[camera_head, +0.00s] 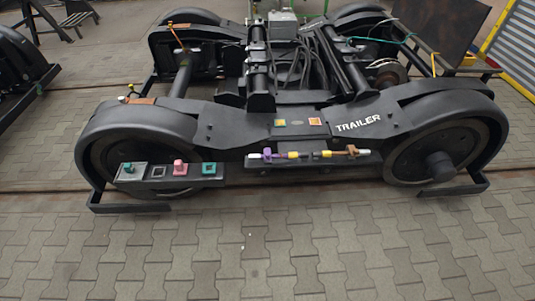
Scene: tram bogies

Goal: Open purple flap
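A small purple part (267,155), which looks like the purple flap, sits near the left end of a dark ledge (310,165) on the front side of the black trailer bogie. It is on a thin rod with a white end to its left and yellow parts (293,155) to its right. An orange-brown part (352,150) sits at the rod's right end. The purple part is too small to tell whether it is open or shut. Neither of my grippers shows in the head view.
A dark panel (154,172) left of the ledge carries two teal pieces, a pink piece (180,167) and a grey square. The bogie wheels (436,160) stand on a rail. The paved floor (250,250) in front is clear. A striped barrier (513,50) stands at the right.

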